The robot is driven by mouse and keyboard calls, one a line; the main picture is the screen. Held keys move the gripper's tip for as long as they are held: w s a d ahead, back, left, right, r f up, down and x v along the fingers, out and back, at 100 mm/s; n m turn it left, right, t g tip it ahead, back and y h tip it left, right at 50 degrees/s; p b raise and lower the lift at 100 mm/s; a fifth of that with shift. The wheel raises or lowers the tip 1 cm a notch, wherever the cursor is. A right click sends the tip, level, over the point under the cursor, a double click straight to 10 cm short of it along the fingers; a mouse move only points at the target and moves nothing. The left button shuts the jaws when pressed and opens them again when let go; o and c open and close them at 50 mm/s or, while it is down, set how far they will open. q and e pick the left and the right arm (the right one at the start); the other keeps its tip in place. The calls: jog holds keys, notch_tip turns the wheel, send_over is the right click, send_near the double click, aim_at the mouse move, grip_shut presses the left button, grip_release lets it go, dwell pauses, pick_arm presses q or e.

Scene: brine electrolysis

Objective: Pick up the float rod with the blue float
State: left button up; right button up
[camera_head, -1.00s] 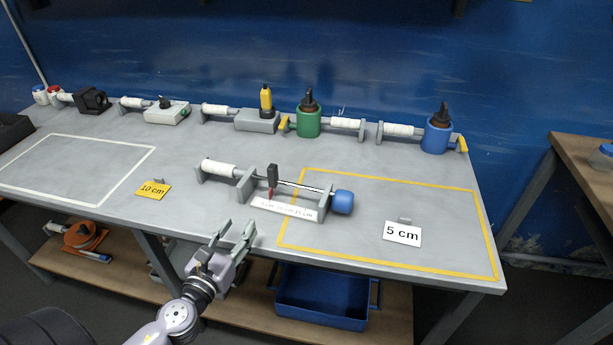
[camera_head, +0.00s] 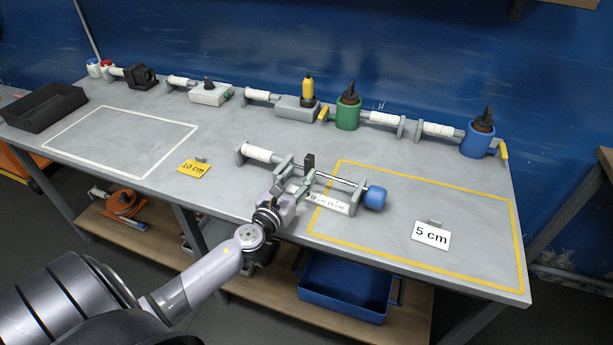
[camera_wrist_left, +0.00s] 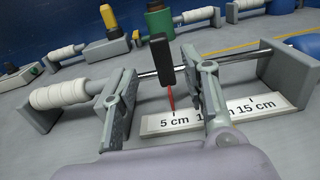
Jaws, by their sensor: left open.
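The float rod (camera_head: 343,181) lies level across a grey stand, with a blue float (camera_head: 376,197) at its right end and a white ribbed grip (camera_head: 258,153) at its left. A black block (camera_head: 309,161) with a red pointer rides on it above a white scale (camera_head: 330,203). My left gripper (camera_head: 290,178) is open at the near side of the stand. In the left wrist view its fingers (camera_wrist_left: 163,88) stand apart, with the black block (camera_wrist_left: 160,60) and red pointer between them, beyond the tips. The rod (camera_wrist_left: 218,62) runs behind the fingers. My right gripper is not in view.
A yellow outline (camera_head: 420,256) with a 5 cm card (camera_head: 431,236) is on the right of the table. A 10 cm card (camera_head: 193,169) and white outline (camera_head: 125,112) are on the left. Green (camera_head: 347,113) and blue (camera_head: 478,139) holders stand at the back.

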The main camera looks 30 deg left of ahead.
aim_at(307, 166)
pick_arm(q)
jog(key=w, duration=0.5)
jog(key=shift+a+r, duration=0.1)
grip_shut()
dwell(0.4)
jog(key=shift+r+p, duration=0.1)
jog(key=shift+p, duration=0.2)
